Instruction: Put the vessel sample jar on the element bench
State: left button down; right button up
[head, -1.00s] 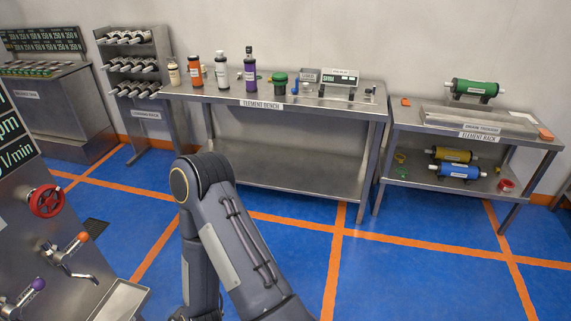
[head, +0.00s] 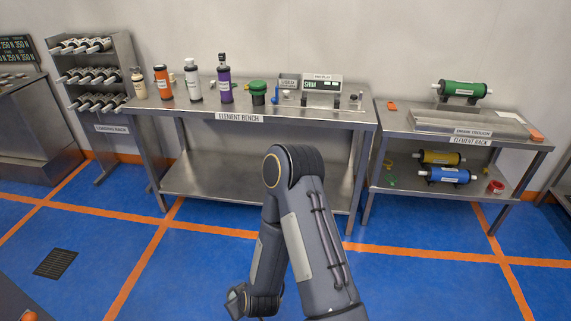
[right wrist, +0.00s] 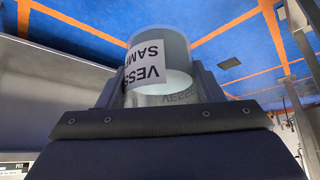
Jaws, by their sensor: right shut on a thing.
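The vessel sample jar (right wrist: 160,62) shows in the right wrist view as a pale, translucent cylinder with a white label reading "VESS… SAMP…". My right gripper (right wrist: 158,88) is shut on it, with a dark finger on each side. The element bench (head: 320,118) is a steel table with a lower shelf, against the wall ahead in the head view. My dark arm rises in front of it, with its lower end bent down near the floor. The jar cannot be made out in the head view. My left gripper is not in view.
On the bench stand a cream bottle (head: 138,84), orange bottle (head: 161,82), white bottle (head: 192,80), purple bottle (head: 225,80), green-lidded jar (head: 258,92) and display unit (head: 322,87). The element rack (head: 400,123) stands right, the loading rack (head: 100,85) left. Blue floor is open before the bench.

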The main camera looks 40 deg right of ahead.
aim_at(271, 94)
jog(key=i+l+z, duration=0.1)
jog(key=i+l, duration=0.2)
jog(key=i, duration=0.2)
jog(key=i+l+z, duration=0.1)
jog(key=i+l, duration=0.15)
jog(key=i, duration=0.25)
jog(key=i+l, duration=0.25)
jog(key=i, duration=0.25)
jog(key=i+l+z, duration=0.15)
jog(key=i, duration=0.35)
